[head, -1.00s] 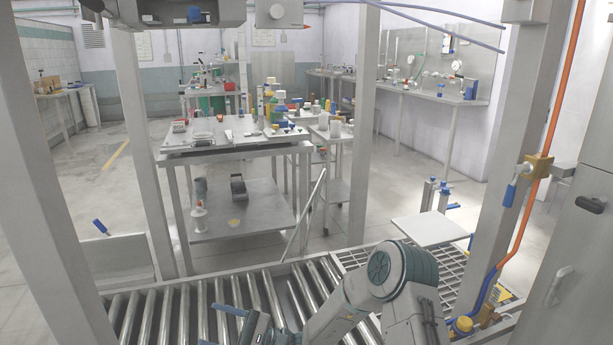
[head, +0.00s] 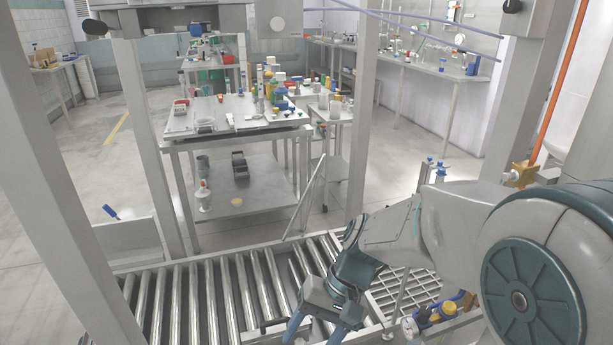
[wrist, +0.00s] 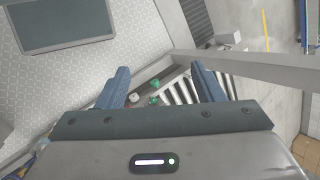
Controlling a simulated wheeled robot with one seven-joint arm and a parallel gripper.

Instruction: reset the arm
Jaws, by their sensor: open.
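My gripper (head: 312,328) is at the bottom middle of the head view, pointing down in front of the roller conveyor. Its two blue fingers are apart, with nothing seen between them. In the wrist view my gripper (wrist: 160,88) also shows both blue fingers spread. Small green items (wrist: 154,92) and a small white item (wrist: 134,98) show beyond the fingertips, apart from them. My arm reaches in from the right of the head view, with a large joint close to the camera.
The roller conveyor (head: 215,290) crosses the front, with a metal grating (head: 405,290) at its right. Steel posts (head: 362,110) stand around it. Behind is a steel table (head: 235,135) full of bottles and tools. A blue-handled item (head: 110,211) is at left. Open floor lies at far left.

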